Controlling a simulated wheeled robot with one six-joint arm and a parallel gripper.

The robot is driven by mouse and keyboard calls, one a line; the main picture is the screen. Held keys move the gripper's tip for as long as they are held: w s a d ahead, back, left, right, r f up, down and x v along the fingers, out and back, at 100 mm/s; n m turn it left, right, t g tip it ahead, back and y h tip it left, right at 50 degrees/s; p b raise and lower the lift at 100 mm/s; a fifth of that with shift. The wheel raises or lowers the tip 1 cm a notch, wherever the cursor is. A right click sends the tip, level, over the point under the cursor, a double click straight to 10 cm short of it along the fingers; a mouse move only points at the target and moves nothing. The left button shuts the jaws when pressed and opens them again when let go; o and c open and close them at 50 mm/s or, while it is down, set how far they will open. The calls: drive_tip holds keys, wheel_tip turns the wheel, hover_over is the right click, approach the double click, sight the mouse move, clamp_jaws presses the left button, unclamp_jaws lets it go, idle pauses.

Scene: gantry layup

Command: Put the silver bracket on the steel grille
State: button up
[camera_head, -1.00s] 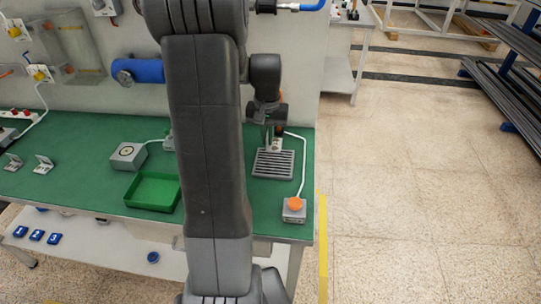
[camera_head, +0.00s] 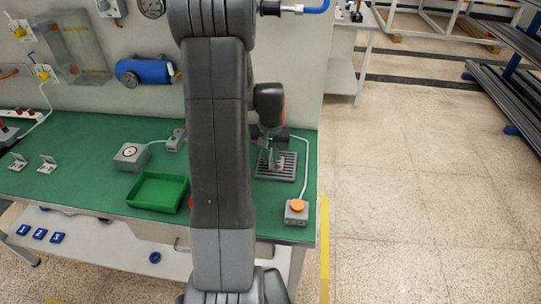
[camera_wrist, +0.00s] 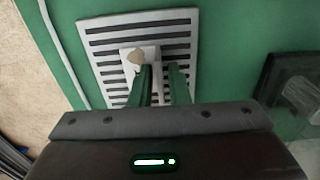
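The steel grille (camera_head: 288,168) is a slatted grey plate on the green bench, right of my arm. It also shows in the wrist view (camera_wrist: 183,24). My gripper (camera_wrist: 161,70) is low over the grille, its two fingers apart with slats showing between them. A small silver bracket (camera_wrist: 129,62) is at the left fingertip, over the slats, with a beige patch at its top. In the head view a silver upright shape, likely this bracket (camera_head: 274,158), shows under my gripper. The fingers partly hide it.
Two silver brackets (camera_head: 47,164) stand at the bench's left. A green tray (camera_head: 158,207), a grey box with a round dial (camera_head: 131,156) and an orange-button box (camera_head: 297,208) with a cable are nearby. The wall with a blue cylinder (camera_head: 146,72) is behind.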

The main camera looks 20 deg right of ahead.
drive_tip(key=shift+o, duration=0.7)
drive_tip(key=shift+r, duration=0.1)
drive_tip(key=shift+r, duration=0.25)
wheel_tip(320, 180, up, 12)
drive_tip(key=shift+f, duration=0.15)
idle(1.7)
